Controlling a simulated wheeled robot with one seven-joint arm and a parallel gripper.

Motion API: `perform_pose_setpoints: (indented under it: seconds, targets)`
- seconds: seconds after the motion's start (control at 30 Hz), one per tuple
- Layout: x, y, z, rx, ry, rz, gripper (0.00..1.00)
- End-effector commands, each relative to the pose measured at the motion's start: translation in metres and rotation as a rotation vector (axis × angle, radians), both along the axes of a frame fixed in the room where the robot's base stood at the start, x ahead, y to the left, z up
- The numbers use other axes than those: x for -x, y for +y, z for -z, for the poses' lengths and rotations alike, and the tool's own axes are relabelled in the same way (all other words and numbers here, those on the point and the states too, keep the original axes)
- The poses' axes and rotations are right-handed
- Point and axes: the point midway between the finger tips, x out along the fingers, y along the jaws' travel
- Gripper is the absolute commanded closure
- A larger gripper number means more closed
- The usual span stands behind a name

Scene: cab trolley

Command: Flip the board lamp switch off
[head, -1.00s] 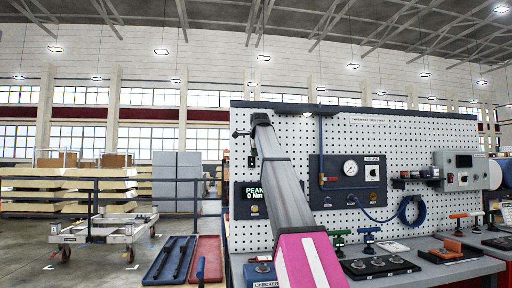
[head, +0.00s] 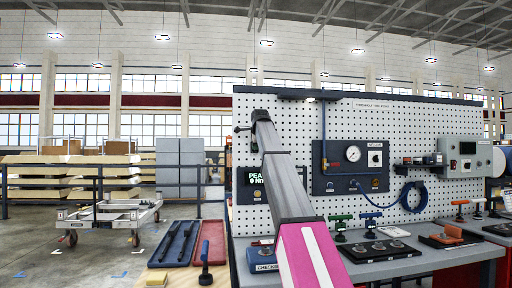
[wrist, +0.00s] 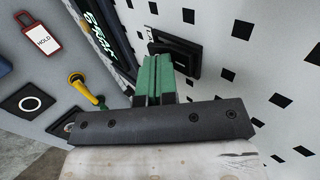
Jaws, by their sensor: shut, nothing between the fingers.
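A black switch box (wrist: 184,53) is on the white pegboard in the wrist view, with a partly hidden label beginning "LA" beside it. My gripper (wrist: 158,62) has green fingers that are closed together with nothing between them. The fingertips are right at the switch box and overlap its lower left part in the picture. I cannot tell whether they touch it, or which way the rocker sits. In the head view my arm covers the switch area. A dark lamp bar (head: 352,95) runs along the top of the pegboard (head: 335,118), with a bright spot beneath it.
The torque display (wrist: 100,25), a red HOLD tag (wrist: 40,35) and a yellow-handled part (wrist: 76,80) are left of my fingers. A gauge panel (head: 340,183) and blue hose are right of my arm. A workbench (head: 400,266) lies below; a trolley (head: 110,214) stands left.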

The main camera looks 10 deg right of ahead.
Motion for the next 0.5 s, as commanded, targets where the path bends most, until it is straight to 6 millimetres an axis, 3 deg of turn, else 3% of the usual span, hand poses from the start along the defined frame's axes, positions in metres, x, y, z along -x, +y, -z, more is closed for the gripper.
perform_pose_setpoints:
  seconds: [0.17,0.5]
  targets:
    - [-0.0023,0.0,0.0077,0.0,-0.102,0.0,1.0]
    - [-0.0068,0.0,0.0028,0.0,-0.095,0.0,1.0]
